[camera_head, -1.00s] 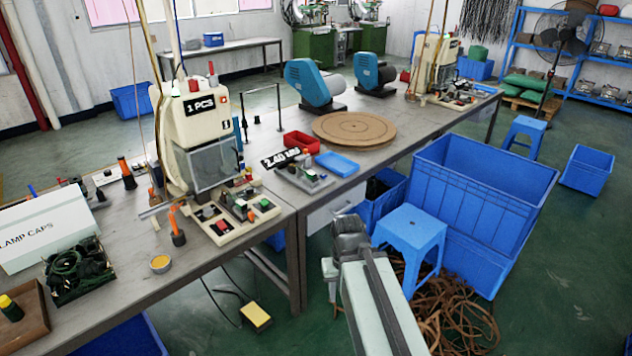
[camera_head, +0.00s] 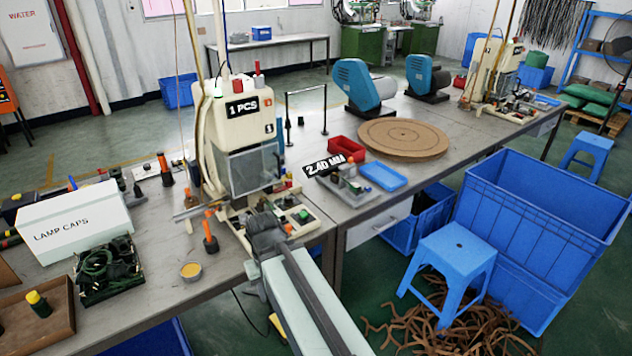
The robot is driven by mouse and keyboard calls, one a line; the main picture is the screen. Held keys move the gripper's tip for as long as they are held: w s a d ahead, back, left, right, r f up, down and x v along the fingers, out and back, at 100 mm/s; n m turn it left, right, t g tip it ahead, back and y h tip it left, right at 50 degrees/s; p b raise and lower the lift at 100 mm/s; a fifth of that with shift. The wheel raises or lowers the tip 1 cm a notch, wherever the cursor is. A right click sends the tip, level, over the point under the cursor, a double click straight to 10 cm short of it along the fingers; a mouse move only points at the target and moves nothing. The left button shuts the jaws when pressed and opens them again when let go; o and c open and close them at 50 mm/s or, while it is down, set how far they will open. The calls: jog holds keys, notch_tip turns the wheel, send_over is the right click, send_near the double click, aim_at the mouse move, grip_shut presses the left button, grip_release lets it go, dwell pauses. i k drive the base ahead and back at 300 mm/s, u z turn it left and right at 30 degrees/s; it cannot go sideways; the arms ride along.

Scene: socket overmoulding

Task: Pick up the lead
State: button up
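No single lead can be picked out for certain. Dark green coiled cable (camera_head: 97,263) lies in a black tray on the left of the bench. A pile of brown strands (camera_head: 455,320), possibly leads, lies on the floor under the blue stool. My arm reaches up from the bottom of the picture. Its end, my gripper (camera_head: 264,232), is seen from behind at the bench's front edge, before the press marked "1 PCS" (camera_head: 240,120). It hides part of the press's base. The fingers cannot be made out, nor whether they hold anything.
The LAMP CAPS box (camera_head: 75,225), a yellow-topped tin (camera_head: 191,269) and an orange-and-black tool (camera_head: 210,240) stand on the left bench. A round brown turntable (camera_head: 402,138) is on the right. A blue stool (camera_head: 452,262) and large blue crate (camera_head: 540,220) block the floor at right.

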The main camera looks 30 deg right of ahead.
aim_at(354, 187)
jog(key=u, duration=0.2)
jog(key=i, duration=0.95)
jog(key=z, duration=0.35)
